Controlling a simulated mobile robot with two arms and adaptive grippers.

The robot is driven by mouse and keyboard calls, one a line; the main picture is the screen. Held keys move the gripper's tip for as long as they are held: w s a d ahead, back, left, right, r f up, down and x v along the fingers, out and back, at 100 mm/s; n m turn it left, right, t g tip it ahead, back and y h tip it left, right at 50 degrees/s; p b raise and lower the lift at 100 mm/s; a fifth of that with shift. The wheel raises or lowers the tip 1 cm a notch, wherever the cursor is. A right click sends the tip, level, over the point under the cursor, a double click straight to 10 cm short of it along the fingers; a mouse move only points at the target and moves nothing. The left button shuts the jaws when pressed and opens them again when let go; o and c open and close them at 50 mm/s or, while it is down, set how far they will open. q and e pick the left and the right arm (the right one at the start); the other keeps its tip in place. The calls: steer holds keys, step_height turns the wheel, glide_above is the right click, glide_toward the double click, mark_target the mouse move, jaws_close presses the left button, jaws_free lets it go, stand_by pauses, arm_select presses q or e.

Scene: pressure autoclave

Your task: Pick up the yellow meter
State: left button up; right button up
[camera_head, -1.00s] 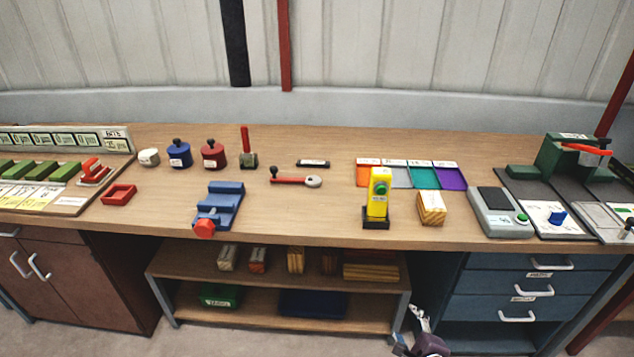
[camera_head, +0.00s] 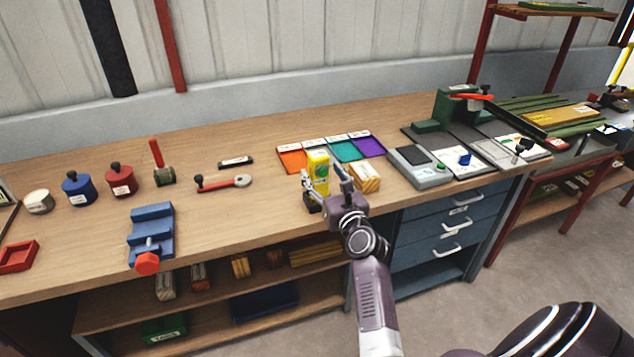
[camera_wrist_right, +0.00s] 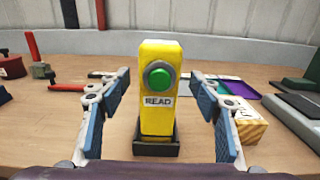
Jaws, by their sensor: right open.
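The yellow meter (camera_head: 318,165) stands upright near the front edge of the workbench. In the right wrist view the yellow meter (camera_wrist_right: 160,112) faces me, with a green button and a READ label, its foot in a dark holder (camera_wrist_right: 156,149). My right gripper (camera_head: 325,180) is at the meter, coming from the front. In the right wrist view my right gripper (camera_wrist_right: 160,105) is open, with one blue-padded finger on each side of the meter and visible gaps between. My left gripper is not in view.
A wooden block (camera_head: 365,178) stands just right of the meter, close to my right finger. Coloured trays (camera_head: 291,159) lie behind it. A grey device (camera_head: 418,169) is further right, a blue vise (camera_head: 151,233) to the left. The bench between vise and meter is mostly clear.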

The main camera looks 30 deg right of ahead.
steer(key=b+x, duration=0.1)
steer(key=x, duration=0.2)
steer(key=shift+w, duration=0.2)
steer(key=shift+s, duration=0.1)
steer(key=shift+c, duration=1.1)
steer(key=shift+r, duration=0.1)
steer(key=c, duration=1.2)
